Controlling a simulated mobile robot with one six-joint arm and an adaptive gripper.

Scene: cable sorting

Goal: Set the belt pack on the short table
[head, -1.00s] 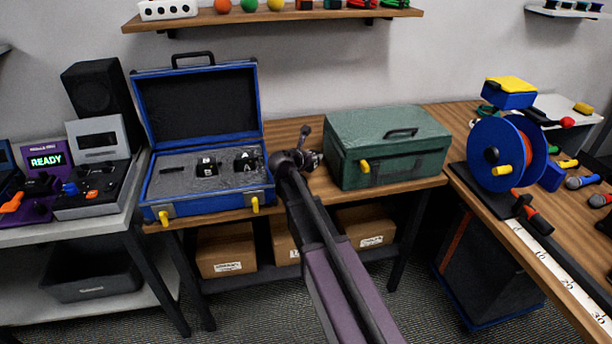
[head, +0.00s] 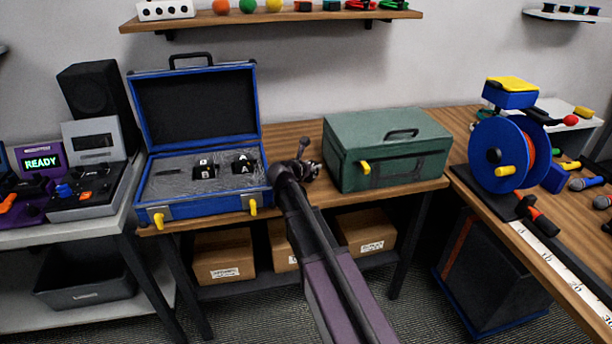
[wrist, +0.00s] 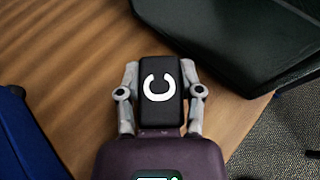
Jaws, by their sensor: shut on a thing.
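My gripper (wrist: 160,70) is shut on a black belt pack (wrist: 161,98) marked with a white C, with one finger on each side of it. In the wrist view the pack is above the wooden table top (wrist: 70,55), near its front edge; I cannot tell whether it touches the wood. In the head view my gripper (head: 311,170) is between the open blue case (head: 205,207) and the closed green case (head: 350,168). The held pack is hard to make out there. Two other black packs, B (head: 205,171) and A (head: 244,166), sit in the blue case's grey foam.
The blue case stands close on the left and the green case close on the right. A blue cable reel (head: 493,156) stands on the right-hand wooden table. A grey table (head: 62,232) on the left holds devices. Cardboard boxes (head: 222,258) sit on the lower shelf.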

